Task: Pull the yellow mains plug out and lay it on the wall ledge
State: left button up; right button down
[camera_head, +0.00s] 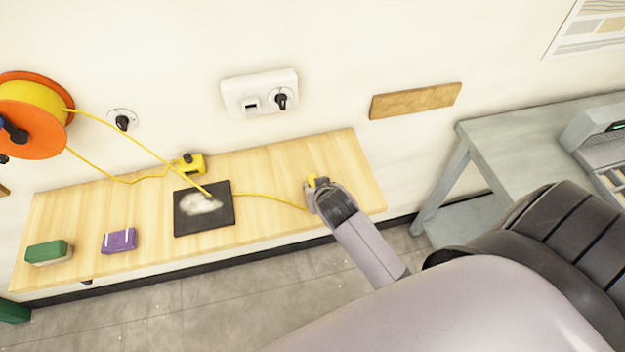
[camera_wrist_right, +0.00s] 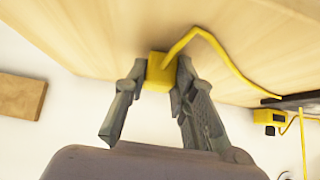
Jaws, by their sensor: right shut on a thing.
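The yellow mains plug (camera_wrist_right: 159,72) is between the fingers of my right gripper (camera_wrist_right: 160,78), its yellow cord running off to the right in the wrist view. In the head view my right gripper (camera_head: 325,188) is over the right part of the light wooden wall ledge (camera_head: 285,165), with a bit of the yellow plug (camera_head: 311,181) showing at its tip. The plug is at or very close to the ledge surface; I cannot tell whether it touches. The white wall socket plate (camera_head: 260,92) is above the ledge, with no yellow plug in it.
The cord (camera_head: 270,198) crosses a black mat (camera_head: 203,222) toward an orange reel (camera_head: 35,140). A yellow box (camera_head: 193,163), purple pack (camera_head: 119,241) and green block (camera_head: 47,251) sit on the ledge. A wooden board (camera_head: 415,101) is on the wall; a grey table (camera_head: 500,140) stands right.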

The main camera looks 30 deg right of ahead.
jog(key=c, duration=1.2)
grip_release()
jog(key=shift+c, duration=0.2)
jog(key=v, duration=1.2)
jog(key=shift+s, duration=0.1)
